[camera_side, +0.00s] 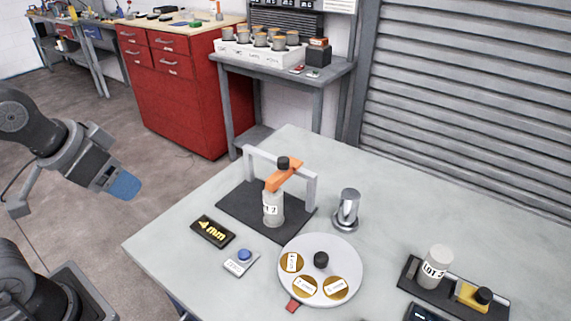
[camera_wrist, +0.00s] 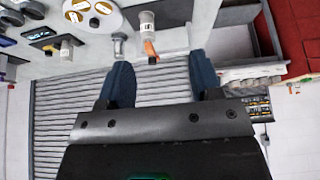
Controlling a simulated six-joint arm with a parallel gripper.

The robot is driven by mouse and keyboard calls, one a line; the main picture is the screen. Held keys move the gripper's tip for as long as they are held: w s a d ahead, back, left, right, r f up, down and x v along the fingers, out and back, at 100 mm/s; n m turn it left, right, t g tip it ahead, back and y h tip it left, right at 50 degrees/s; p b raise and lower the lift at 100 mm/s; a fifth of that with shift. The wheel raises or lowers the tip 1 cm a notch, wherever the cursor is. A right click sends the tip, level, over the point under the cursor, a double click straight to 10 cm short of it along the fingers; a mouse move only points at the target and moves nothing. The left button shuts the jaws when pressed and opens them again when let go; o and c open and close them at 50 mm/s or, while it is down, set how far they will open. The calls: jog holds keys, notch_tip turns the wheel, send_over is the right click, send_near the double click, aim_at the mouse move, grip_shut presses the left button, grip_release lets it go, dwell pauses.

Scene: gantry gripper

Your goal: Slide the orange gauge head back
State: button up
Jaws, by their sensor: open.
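The orange gauge head (camera_side: 284,174) with a black knob on top sits on a grey gantry frame (camera_side: 311,190) over a black base plate. A pale labelled cylinder (camera_side: 273,210) stands upright under or just in front of the head; I cannot tell if they touch. My gripper (camera_side: 122,185) is off the table at the left, well away from the gantry, with blue fingertips. In the wrist view my gripper (camera_wrist: 161,80) is open and empty, its blue fingers wide apart. The orange head (camera_wrist: 151,48) also shows there, beyond the fingers.
A round white turntable (camera_side: 347,252) with labelled gold discs lies in front. A metal cylinder (camera_side: 347,208) stands right of the gantry. A "4 mm" plate (camera_side: 213,232) and a blue button (camera_side: 244,256) lie at the left. Another pale cylinder (camera_side: 436,265) stands on a fixture at right.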

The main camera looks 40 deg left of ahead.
jog(key=w+r+g, duration=0.1)
jog(key=w+r, duration=0.4)
jog(key=w, duration=0.2)
jog(key=n+g, duration=0.2)
jog(key=g, duration=0.3)
send_over(283, 159)
notch_tip(283, 159, down, 5)
notch_tip(283, 159, down, 14)
jog(key=shift+r, duration=0.2)
grip_shut()
